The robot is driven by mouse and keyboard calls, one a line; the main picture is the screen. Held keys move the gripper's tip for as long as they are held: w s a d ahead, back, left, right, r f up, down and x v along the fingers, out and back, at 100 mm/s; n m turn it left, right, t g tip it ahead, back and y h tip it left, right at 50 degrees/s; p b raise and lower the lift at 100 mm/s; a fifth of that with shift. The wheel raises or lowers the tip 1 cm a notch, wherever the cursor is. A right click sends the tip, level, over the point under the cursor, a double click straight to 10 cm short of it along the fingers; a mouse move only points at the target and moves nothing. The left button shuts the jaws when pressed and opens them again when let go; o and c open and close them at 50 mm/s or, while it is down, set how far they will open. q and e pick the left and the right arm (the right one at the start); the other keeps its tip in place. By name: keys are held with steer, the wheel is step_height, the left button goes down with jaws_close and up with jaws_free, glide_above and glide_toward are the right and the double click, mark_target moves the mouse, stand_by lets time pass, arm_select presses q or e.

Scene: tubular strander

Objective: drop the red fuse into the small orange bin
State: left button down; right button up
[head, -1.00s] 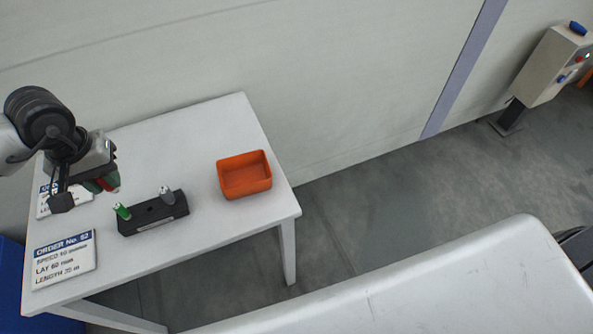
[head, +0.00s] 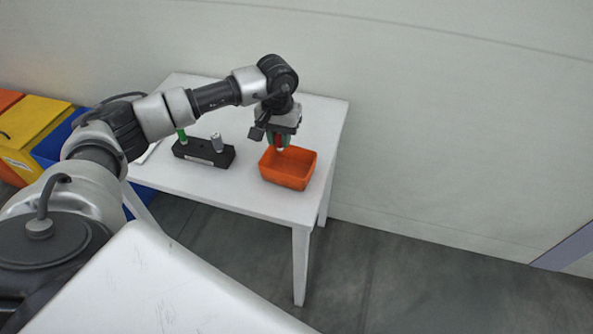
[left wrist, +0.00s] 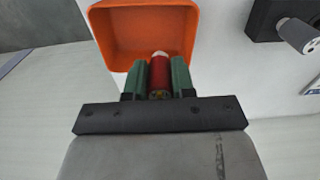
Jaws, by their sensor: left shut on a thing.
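My left gripper (head: 279,143) is shut on the red fuse (left wrist: 159,76), which sits between its green finger pads in the left wrist view. In the head view the red fuse (head: 279,141) shows as a small red strip with a pale tip pointing down. The small orange bin (head: 288,178) stands on the white table, open at the top and with nothing seen inside. The gripper is over the bin's back part in the head view. In the left wrist view the bin (left wrist: 115,42) lies just beyond the fuse tip. My right gripper is not in view.
A black holder (head: 204,154) with a green fuse (head: 181,134) and a grey fuse (head: 217,142) stands left of the bin on the white table (head: 250,207). Yellow and blue bins (head: 30,125) stand at the far left. A plain wall is behind.

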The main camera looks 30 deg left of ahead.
mark_target(280, 148)
arm_select(q)
step_height(280, 148, down, 4)
steer(key=shift+r+b, duration=0.2)
steer(key=shift+b, duration=0.55)
steer(key=shift+d+f+b, duration=0.1)
steer(key=shift+f+b, duration=0.25)
steer(key=shift+f, duration=0.4)
steer(key=c, duration=0.9)
jaws_free()
steer(key=shift+o, duration=0.2)
step_height(280, 148, up, 11)
steer(key=shift+f+b, duration=0.1)
steer(key=shift+b, duration=0.45)
